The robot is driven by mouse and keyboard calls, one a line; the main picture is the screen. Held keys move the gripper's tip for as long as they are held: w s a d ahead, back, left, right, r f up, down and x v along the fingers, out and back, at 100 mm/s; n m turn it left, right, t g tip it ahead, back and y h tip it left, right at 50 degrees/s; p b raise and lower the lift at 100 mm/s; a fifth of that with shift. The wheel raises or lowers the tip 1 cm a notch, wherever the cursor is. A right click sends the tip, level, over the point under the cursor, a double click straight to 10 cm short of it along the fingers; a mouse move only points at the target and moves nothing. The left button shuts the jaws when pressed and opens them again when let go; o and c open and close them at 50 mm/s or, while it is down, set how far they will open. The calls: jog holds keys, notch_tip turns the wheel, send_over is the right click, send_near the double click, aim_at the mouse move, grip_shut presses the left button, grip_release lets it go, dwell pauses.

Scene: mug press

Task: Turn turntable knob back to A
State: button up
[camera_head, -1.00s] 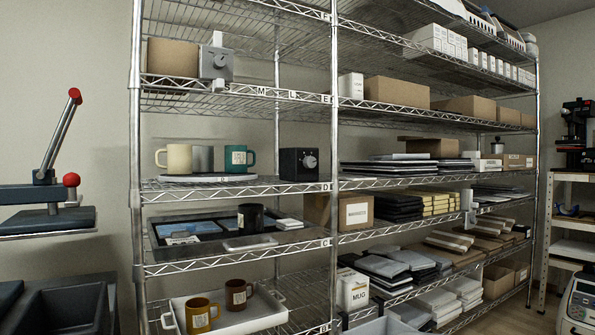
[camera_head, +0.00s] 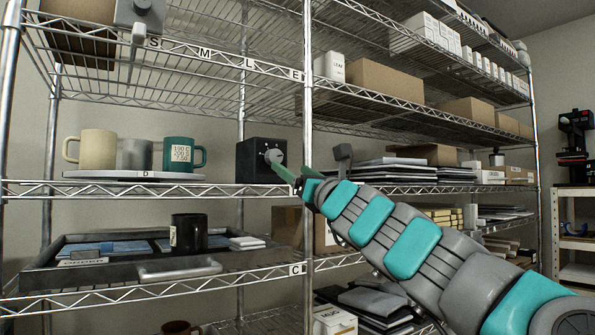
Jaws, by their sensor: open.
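A black control box (camera_head: 256,172) stands on the shelf marked D. Its grey round knob (camera_head: 274,156) is on the front face; I cannot read which letter it points to. The turntable (camera_head: 130,175) is a pale flat disc to the left of the box. A cream mug (camera_head: 97,147), a grey mug (camera_head: 135,154) and a green mug (camera_head: 184,153) with a label stand on it. My gripper (camera_head: 282,170) is open, with its fingers just in front of and below the knob. I cannot tell whether they touch it. My arm reaches in from the lower right.
A shelf post (camera_head: 307,110) rises just right of the box, close to my gripper. A tray (camera_head: 40,272) with a black mug (camera_head: 188,232) is on the shelf below. Another grey knob unit (camera_head: 140,12) is on the upper shelf.

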aim_at(276, 158)
jog(key=p+x, duration=0.3)
jog(key=x, duration=0.3)
jog(key=shift+w+r, duration=0.2)
jog(key=shift+w, duration=0.15)
jog(key=shift+w+a+r+p, duration=0.1)
jog(key=shift+w+a+p, duration=0.3)
jog(key=shift+a+p, duration=0.05)
jog(key=shift+c, duration=0.2)
grip_shut()
